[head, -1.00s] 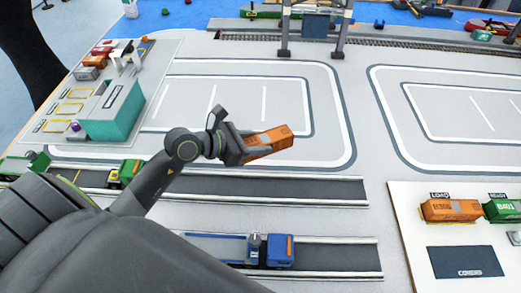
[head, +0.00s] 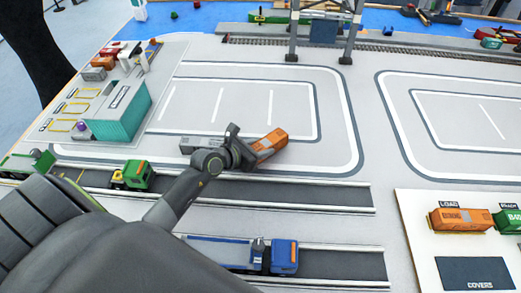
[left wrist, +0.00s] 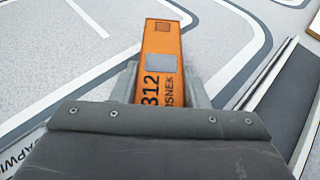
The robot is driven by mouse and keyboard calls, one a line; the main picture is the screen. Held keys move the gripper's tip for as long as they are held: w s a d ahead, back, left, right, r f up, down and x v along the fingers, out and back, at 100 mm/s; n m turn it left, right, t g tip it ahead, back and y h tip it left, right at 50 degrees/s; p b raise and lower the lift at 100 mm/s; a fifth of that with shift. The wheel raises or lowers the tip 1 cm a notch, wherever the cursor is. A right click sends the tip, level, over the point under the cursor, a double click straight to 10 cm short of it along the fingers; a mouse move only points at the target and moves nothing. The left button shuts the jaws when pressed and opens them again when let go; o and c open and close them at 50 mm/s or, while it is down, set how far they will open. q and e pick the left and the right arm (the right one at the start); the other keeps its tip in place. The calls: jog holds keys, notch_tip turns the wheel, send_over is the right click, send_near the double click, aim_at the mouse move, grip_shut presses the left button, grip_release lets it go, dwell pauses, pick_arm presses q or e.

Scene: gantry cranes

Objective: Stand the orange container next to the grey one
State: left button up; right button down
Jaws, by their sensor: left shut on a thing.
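My left gripper (head: 243,152) is shut on the orange container (head: 269,144) by its near-left end. The orange container's far end sticks out to the upper right. In the left wrist view the orange container (left wrist: 163,50) points away from me between the fingers, with dark lettering on top. The grey container (head: 195,144) lies in the marked yard just left of the gripper, partly hidden by my arm. A lettered edge of it shows at the lower left of the left wrist view (left wrist: 22,156). I cannot tell whether the orange container touches the ground.
A green truck (head: 137,175) and a blue truck with a flat trailer (head: 284,256) stand on the lanes in front. A teal building (head: 117,112) is at left, gantry legs (head: 346,38) at back. A white board (head: 418,225) holds another orange container (head: 461,219). The yard's middle is clear.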

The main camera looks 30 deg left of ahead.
pick_arm(q)
jog(key=shift+f, duration=0.35)
jog(key=shift+f, duration=0.15)
jog(key=o, duration=1.1)
jog(key=shift+s+a+r, duration=0.1)
jog(key=shift+s+r, duration=0.05)
jog(key=shift+r, duration=0.05)
jog(key=v, duration=1.1)
jog(key=shift+s+r+p, duration=0.15)
jog(key=shift+s+p, duration=0.2)
jog(key=shift+p, duration=0.05)
